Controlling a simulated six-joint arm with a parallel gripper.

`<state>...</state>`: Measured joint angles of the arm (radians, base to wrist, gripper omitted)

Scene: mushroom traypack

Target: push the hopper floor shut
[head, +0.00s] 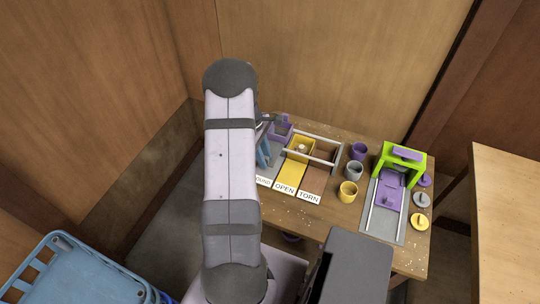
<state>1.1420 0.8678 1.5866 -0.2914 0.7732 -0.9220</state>
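The bright green hopper frame (419,160) stands at the right of the table, with a purple block in its top. A purple sliding plate (388,196), which looks like the hopper floor, sticks out of its front over a grey base with rails (384,223). The plate has a small raised part on it. My arm's light link fills the middle of the head view, left of the hopper and well apart from it. My gripper is mostly hidden behind this link. Only a small grey part shows at the link's right edge, so its fingers cannot be made out.
Purple (358,151), grey (354,171) and yellow (348,191) cups stand left of the hopper; several knobbed discs lie right of it. A yellow bin (300,149) with a pale item sits among lanes labelled OPEN and TORN. A dark box (350,268) stands at the front.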

